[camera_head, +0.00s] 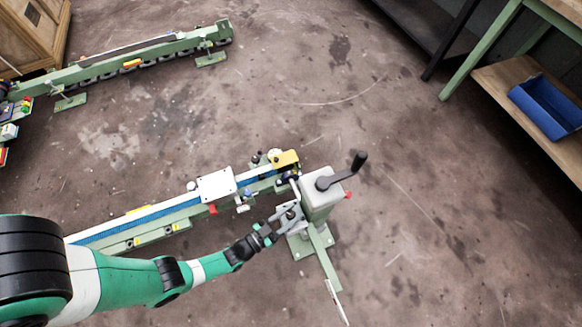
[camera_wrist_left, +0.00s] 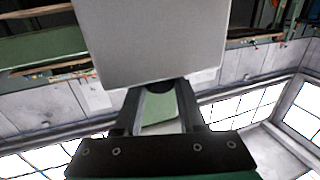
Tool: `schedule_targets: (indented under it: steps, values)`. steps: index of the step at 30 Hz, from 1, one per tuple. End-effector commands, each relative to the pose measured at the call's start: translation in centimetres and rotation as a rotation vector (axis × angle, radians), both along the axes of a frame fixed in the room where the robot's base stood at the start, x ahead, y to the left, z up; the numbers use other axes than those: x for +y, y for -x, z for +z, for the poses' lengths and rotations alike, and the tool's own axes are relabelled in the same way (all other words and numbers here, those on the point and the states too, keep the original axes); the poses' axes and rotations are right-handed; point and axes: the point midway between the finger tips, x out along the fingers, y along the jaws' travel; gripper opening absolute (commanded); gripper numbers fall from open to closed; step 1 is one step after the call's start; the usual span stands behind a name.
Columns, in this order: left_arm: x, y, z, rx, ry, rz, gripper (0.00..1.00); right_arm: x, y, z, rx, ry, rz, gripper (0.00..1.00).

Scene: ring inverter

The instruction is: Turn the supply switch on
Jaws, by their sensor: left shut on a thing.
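A grey box (camera_head: 320,193) with a black crank handle (camera_head: 343,172) stands at the right end of the near green rail. My left gripper (camera_head: 292,214) reaches in from the left and is at the box's near left side. In the left wrist view the box (camera_wrist_left: 152,42) fills the upper middle. The fingers (camera_wrist_left: 160,95) are shut on a small dark round knob (camera_wrist_left: 160,86) at the box's edge, mostly hidden between the fingertips. This knob appears to be the supply switch; its setting cannot be made out. My right gripper is out of view.
The near green rail (camera_head: 165,229) carries a white plate (camera_head: 216,185) and a yellow block (camera_head: 286,159). A second green rail (camera_head: 120,67) lies at the upper left. A blue bin (camera_head: 546,106) sits on a shelf at right. The floor between is clear.

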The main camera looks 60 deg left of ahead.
Motion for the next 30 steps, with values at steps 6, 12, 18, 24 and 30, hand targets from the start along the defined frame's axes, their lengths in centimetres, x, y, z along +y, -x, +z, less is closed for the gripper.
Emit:
schedule_targets:
  steps: [6, 12, 18, 24, 30]
  values:
    - [-0.42, -0.06, -0.03, 0.001, 0.0, 0.135, 0.0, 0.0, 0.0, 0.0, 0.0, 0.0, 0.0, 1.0]
    - [-0.28, -0.11, 0.0, 0.0, -0.002, 0.263, 0.0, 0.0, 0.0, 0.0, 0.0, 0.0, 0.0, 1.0]
    - [-0.13, -0.12, 0.05, 0.0, -0.002, 0.361, 0.0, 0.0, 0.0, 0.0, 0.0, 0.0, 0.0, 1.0]
    - [-0.03, -0.09, 0.09, -0.001, -0.001, 0.419, 0.0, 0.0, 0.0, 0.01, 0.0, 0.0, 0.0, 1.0]
    - [0.04, -0.08, 0.11, -0.002, 0.0, 0.443, 0.0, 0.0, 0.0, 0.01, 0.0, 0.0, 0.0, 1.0]
